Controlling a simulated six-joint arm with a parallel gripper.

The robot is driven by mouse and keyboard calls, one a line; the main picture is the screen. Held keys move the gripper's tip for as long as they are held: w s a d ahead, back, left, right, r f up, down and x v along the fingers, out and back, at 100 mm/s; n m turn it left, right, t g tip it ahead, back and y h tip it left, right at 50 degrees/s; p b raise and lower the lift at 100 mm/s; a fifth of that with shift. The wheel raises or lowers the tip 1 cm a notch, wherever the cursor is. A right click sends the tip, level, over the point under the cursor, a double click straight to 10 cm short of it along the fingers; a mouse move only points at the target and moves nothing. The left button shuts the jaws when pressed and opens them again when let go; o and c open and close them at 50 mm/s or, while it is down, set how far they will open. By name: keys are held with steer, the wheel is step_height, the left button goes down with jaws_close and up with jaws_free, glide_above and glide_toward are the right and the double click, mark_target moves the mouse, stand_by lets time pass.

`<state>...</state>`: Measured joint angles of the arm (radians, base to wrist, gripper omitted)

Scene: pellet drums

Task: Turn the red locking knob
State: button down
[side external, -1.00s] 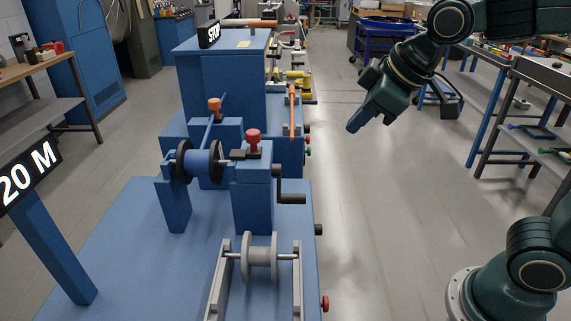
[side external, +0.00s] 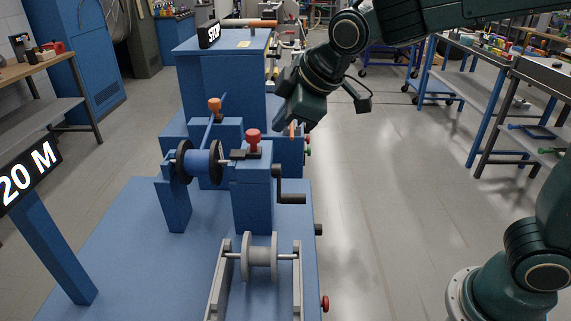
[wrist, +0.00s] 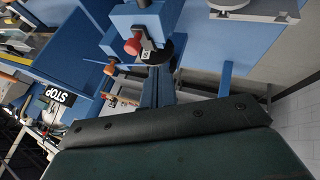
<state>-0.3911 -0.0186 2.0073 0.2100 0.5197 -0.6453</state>
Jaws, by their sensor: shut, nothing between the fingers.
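The red locking knob (side external: 253,138) stands upright on top of the blue post (side external: 252,200), beside the blue spool (side external: 199,163) with black flanges. The knob also shows in the wrist view (wrist: 132,46), upper middle. My gripper (side external: 276,118) is shut and empty. In the side view it appears above and to the right of the knob, pointing down-left, with no visible contact. Its fingertips are hard to make out against the blue machine behind.
A black crank (side external: 291,197) sticks out right of the post. An orange knob (side external: 215,105) stands behind the spool. A grey spool (side external: 261,258) sits on rails in front. A STOP sign (side external: 210,34) stands on the rear cabinet. The floor aisle (side external: 370,210) at right is clear.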

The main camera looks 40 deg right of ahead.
steer(key=shift+w+d+f, duration=0.3)
steer(key=shift+w+f, duration=1.05)
steer(key=shift+w, duration=0.2)
steer(key=shift+w+d+f, duration=0.3)
steer(key=shift+w+f, duration=1)
steer(key=shift+w, duration=0.25)
steer(key=shift+w+d+f, duration=0.3)
steer(key=shift+w+f, duration=1.05)
steer(key=shift+w, duration=0.2)
steer(key=shift+w+d, duration=2)
